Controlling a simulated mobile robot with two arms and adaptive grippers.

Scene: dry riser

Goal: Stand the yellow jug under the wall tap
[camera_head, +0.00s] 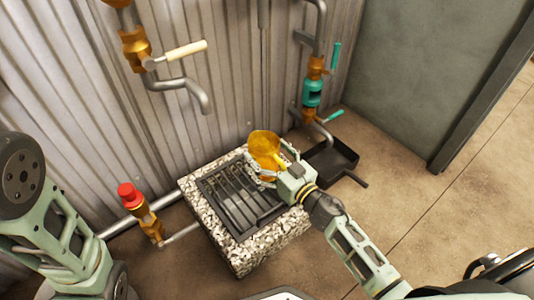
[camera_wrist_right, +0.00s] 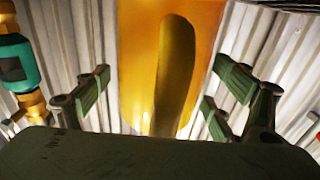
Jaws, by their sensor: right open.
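The yellow jug (camera_head: 265,146) is at the back right part of the grated stone block, seemingly upright; its base is hidden by my gripper. My right gripper (camera_head: 276,170) is at the jug, its fingers open on either side of it. In the right wrist view the jug (camera_wrist_right: 130,60) fills the space between the spread fingers (camera_wrist_right: 162,88), its handle facing the camera. Gaps show beside both fingers. The wall tap (camera_head: 137,50), brass with a cream lever and a grey bent spout, is on the corrugated wall, up and left of the jug. My left gripper is out of view.
The speckled stone block (camera_head: 240,263) has a dark grate (camera_head: 232,205). A red-capped brass valve (camera_head: 143,210) stands left of it. A teal-handled valve (camera_head: 313,92) is on the wall above a black pan (camera_head: 335,155). Floor at the right is clear.

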